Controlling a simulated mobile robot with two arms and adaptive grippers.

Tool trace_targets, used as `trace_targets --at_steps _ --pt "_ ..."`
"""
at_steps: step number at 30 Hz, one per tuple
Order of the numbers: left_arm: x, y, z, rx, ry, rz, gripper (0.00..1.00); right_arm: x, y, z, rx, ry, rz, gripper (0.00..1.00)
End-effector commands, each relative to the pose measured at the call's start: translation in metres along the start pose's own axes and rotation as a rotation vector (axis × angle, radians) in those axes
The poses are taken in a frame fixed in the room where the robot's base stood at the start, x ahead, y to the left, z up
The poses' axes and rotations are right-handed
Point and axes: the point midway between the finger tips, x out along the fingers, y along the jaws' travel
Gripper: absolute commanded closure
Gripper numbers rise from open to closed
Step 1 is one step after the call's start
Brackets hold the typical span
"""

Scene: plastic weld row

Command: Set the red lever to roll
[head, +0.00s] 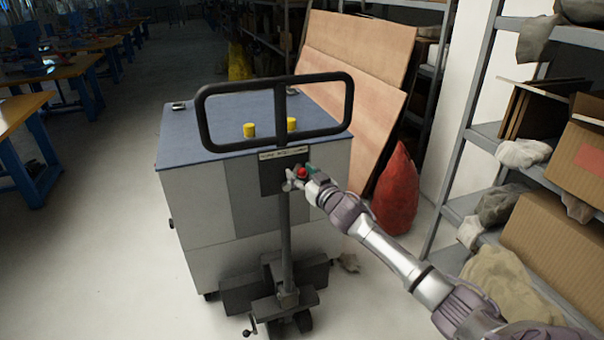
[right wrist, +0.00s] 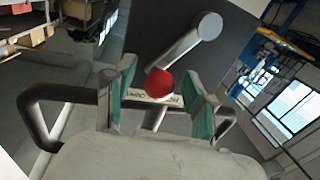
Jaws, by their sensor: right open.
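In the right wrist view the red knob (right wrist: 159,82) sits on a metal rod (right wrist: 187,45) that runs to a round pivot (right wrist: 208,25). My right gripper (head: 300,176) is at the plate. Its teal fingers are open on both sides of the knob, with gaps visible in the right wrist view (right wrist: 161,95). A pale label (head: 283,153) is on the plate; its wording is too small to read surely. My left gripper is out of view.
The truck's black loop handle (head: 275,78) rises above the plate. Behind is a large grey box (head: 200,205) with a blue top and two yellow knobs (head: 250,130). A red sack (head: 396,190) and laden shelves (head: 452,212) stand right. The floor at left is clear.

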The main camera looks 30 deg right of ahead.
Motion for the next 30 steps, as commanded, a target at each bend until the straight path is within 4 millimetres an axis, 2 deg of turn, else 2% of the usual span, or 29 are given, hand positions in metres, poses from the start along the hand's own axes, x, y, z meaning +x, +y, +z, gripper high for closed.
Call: trace_targets --at_steps 1,10,22,30 --pt "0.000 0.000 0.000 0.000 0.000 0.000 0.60 0.000 0.000 0.000 0.000 0.000 0.000 0.50" --pt "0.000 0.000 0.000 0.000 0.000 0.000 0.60 0.000 0.000 0.000 0.000 0.000 0.000 1.00" --pt "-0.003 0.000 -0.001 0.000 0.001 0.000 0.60 0.000 -0.001 -0.003 -0.017 -0.002 0.000 1.00" --pt "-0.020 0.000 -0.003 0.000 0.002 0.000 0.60 0.002 -0.008 -0.011 -0.141 -0.026 0.000 1.00"
